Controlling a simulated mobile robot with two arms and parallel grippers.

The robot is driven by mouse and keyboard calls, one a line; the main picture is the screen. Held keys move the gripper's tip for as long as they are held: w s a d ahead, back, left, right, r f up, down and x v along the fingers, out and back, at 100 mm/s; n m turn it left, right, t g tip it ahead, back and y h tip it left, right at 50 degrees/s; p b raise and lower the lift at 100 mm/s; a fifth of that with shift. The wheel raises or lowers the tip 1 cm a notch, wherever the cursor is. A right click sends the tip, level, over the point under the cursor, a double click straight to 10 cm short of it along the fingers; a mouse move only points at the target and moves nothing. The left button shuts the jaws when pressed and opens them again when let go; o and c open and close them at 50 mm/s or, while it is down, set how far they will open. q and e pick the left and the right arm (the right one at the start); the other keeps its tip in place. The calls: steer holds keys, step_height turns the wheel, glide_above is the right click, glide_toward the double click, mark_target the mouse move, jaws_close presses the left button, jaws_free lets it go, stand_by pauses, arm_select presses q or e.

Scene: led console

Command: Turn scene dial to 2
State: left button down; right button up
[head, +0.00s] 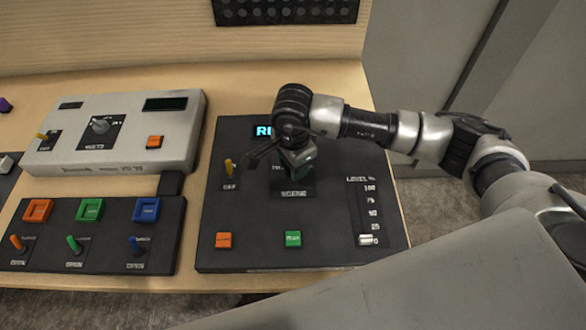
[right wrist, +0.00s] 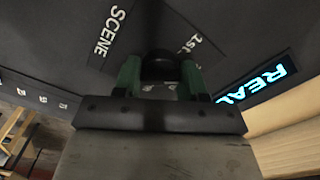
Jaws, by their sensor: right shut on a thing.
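The scene dial is a dark round knob (right wrist: 158,64) on the black console (head: 330,247), with the label SCENE and the marking 1st beside it in the right wrist view. My right gripper (right wrist: 158,78) points down at it, its two green fingers shut on the knob from both sides. In the head view the right gripper (head: 299,172) hides the dial, and only part of its label plate (head: 293,188) shows. Which way the dial points cannot be told. My left gripper is in neither view.
The console also has a lit blue display (head: 263,131), a yellow toggle (head: 229,167), an orange button (head: 223,240), a green button (head: 293,238) and a white level slider (head: 368,240). A grey box (head: 180,140) and a black switch panel (head: 100,255) stand to the left.

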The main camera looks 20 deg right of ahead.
steer(key=shift+m+b, duration=0.9)
steer(key=shift+m, duration=0.3)
steer(key=o, duration=0.9)
step_height(320, 180, up, 11)
steer(key=b, duration=0.2)
steer(key=shift+f, duration=0.1)
